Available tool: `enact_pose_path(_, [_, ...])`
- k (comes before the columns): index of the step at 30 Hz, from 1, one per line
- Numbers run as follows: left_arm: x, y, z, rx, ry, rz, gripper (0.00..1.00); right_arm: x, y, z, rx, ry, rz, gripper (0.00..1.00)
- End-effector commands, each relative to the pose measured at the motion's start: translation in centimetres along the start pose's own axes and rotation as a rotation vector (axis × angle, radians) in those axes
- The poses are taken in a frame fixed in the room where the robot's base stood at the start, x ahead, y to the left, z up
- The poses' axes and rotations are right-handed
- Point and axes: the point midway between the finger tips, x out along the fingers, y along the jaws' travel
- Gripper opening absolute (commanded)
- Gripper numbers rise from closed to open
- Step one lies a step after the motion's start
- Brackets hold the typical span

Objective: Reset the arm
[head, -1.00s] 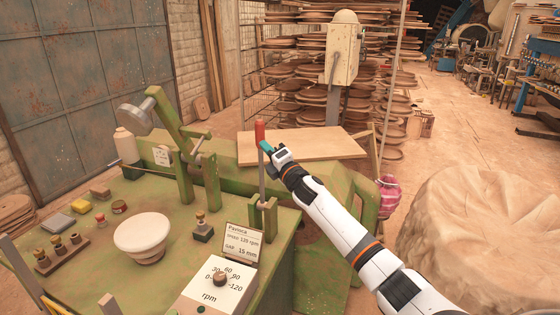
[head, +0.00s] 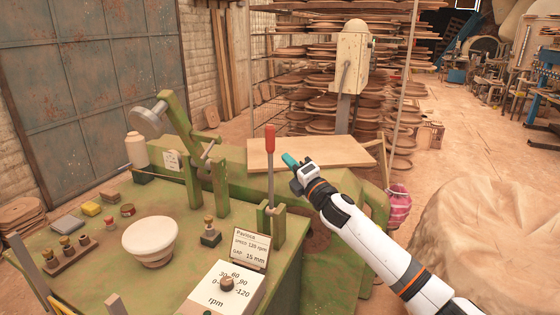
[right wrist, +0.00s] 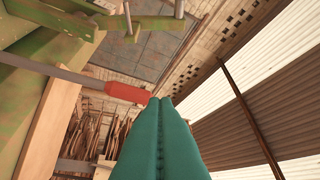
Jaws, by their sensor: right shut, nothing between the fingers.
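My right gripper (head: 290,160) is shut and empty, its teal fingers together just right of the red-handled lever (head: 270,150), with a visible gap between them in the head view. The lever stands upright on the green machine (head: 240,175). In the right wrist view the teal fingers (right wrist: 160,105) point toward the red handle (right wrist: 128,92); I cannot tell from that view alone how far apart they are. My left gripper is not in view.
A wooden board (head: 310,154) lies behind the lever. A white bowl-like piece (head: 150,238), a speed dial box (head: 225,288) and a small sign (head: 250,246) are on the green bench. A large clay-coloured mound (head: 480,235) stands at the right. Open floor lies behind it.

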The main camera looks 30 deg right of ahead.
Motion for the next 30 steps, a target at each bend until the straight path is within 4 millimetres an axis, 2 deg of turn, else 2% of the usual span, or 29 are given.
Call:
enact_pose_path(7, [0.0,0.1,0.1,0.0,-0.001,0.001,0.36,-0.1,0.5,0.1,0.009,0.0,0.009,0.0])
enact_pose_path(10, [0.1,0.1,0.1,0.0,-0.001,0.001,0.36,-0.6,3.3,0.9,0.06,0.002,0.058,0.0])
enact_pose_path(11, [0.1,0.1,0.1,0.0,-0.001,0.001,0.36,-0.9,4.7,1.3,0.089,0.004,0.083,0.0])
enact_pose_path(14, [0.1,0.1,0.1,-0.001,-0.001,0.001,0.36,-2.6,10.6,3.1,0.205,0.017,0.191,0.0])
enact_pose_path(18, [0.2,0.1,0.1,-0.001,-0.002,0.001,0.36,-6.9,20.0,6.5,0.396,0.055,0.374,0.0])
enact_pose_path(20, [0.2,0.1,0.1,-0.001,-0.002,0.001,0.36,-9.2,23.7,8.1,0.474,0.078,0.451,0.0])
enact_pose_path(21, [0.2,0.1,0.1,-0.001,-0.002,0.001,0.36,-10.9,26.0,9.2,0.523,0.095,0.501,0.0])
enact_pose_path(24, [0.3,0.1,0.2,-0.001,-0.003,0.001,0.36,-15.6,31.5,12.1,0.641,0.143,0.627,0.0])
enact_pose_path(26, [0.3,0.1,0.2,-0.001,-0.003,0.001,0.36,-18.7,34.4,13.8,0.707,0.177,0.702,0.0])
enact_pose_path(30, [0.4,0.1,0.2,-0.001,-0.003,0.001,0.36,-26.7,40.2,18.1,0.85,0.266,0.873,0.0])
